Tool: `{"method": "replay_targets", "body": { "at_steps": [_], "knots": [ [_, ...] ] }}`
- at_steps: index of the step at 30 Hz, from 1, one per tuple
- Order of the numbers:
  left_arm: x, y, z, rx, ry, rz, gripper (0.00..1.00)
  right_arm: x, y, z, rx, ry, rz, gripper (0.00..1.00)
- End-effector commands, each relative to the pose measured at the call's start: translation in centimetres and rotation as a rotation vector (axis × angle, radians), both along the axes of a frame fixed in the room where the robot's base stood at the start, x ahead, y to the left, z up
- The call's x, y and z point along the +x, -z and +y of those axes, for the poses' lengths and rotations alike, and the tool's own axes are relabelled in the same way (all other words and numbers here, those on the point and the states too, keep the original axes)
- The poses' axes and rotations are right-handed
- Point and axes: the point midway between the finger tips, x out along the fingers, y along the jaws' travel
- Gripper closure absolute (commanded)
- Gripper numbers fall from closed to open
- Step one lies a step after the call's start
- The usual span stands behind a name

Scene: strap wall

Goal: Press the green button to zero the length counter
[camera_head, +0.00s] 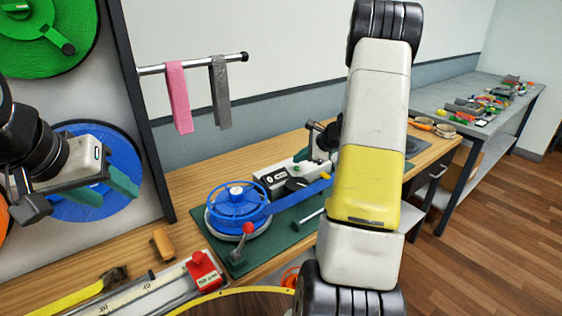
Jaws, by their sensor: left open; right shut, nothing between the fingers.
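The pale counter unit (272,178) with dark parts on top stands on the green mat (240,262) behind the blue reel (238,203). My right arm crosses the middle of the view and hides much of that area. My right gripper (302,156) shows only in part left of the arm, with its teal fingers shut and empty close to the counter unit; I cannot tell whether they touch it. My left gripper (112,188) is open and empty at the left, in front of the wall-mounted blue strap coil (82,170).
A pink strap (178,97) and a grey strap (220,92) hang from a rail (200,63). A red block (204,271) sits on a ruled track at the front left, near a yellow tape (78,297). Another table (530,98) with clutter stands at the far right.

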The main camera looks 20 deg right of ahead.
Motion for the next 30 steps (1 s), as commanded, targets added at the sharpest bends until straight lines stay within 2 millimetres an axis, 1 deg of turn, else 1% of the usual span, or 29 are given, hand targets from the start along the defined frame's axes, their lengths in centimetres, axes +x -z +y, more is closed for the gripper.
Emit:
{"method": "replay_targets", "body": {
  "at_steps": [8, 11, 21, 25, 30],
  "knots": [
    [0.0, 0.0, 0.0, 0.0, 0.0, 0.0, 0.51, 0.0, -0.1, 0.0, 0.0, 0.0, 0.0, 1.0],
    [0.0, 0.0, 0.0, 0.0, 0.0, 0.0, 0.51, 0.0, -0.8, 0.0, -0.001, -0.001, -0.002, 1.0],
    [0.0, 0.0, 0.0, 0.0, 0.0, 0.0, 0.51, 0.0, -4.2, 0.0, -0.001, -0.001, -0.002, 1.0],
    [0.0, 0.0, 0.0, 0.0, 0.0, 0.0, 0.51, 0.0, -4.9, 0.0, 0.001, -0.001, 0.0, 1.0],
    [0.0, 0.0, 0.0, 0.0, 0.0, 0.0, 0.51, 0.0, -5.0, 0.0, 0.0, -0.001, 0.001, 1.0]
  ]
}}
